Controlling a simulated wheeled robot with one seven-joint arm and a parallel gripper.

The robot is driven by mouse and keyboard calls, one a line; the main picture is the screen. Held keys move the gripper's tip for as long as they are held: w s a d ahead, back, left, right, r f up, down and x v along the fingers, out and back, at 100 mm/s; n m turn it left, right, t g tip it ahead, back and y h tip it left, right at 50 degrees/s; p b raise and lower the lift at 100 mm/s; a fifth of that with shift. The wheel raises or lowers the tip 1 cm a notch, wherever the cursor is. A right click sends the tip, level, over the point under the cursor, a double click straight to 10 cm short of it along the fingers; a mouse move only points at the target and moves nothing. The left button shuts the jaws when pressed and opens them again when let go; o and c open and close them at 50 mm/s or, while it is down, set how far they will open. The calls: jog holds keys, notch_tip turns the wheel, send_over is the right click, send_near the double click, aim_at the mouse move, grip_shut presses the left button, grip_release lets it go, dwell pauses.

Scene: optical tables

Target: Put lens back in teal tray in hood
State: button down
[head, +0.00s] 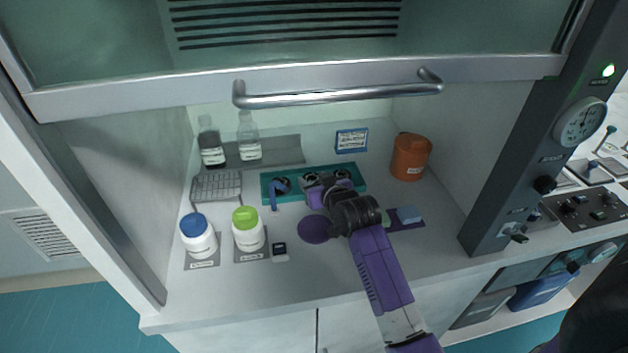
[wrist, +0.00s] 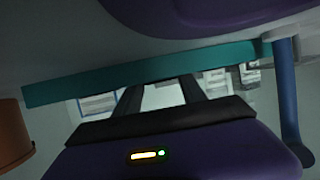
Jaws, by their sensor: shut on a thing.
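The teal tray (head: 294,193) lies on the hood floor towards the back; its edge shows as a teal band in the wrist view (wrist: 75,88). My gripper (head: 324,180) is low at the right half of the tray, pointing towards the back. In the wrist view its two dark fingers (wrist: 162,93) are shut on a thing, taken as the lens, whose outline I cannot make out. My gripper and wrist hide part of the tray. I cannot tell whether the held lens touches the tray.
A blue-handled tool (head: 274,196) lies at the tray's left. An orange jar (head: 410,158) stands to the right, a blue-white box (head: 351,140) behind. White jars with blue (head: 198,237) and green lids (head: 248,231) stand front left. The raised sash (head: 300,100) is overhead.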

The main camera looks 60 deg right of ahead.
jog(key=shift+f, duration=0.3)
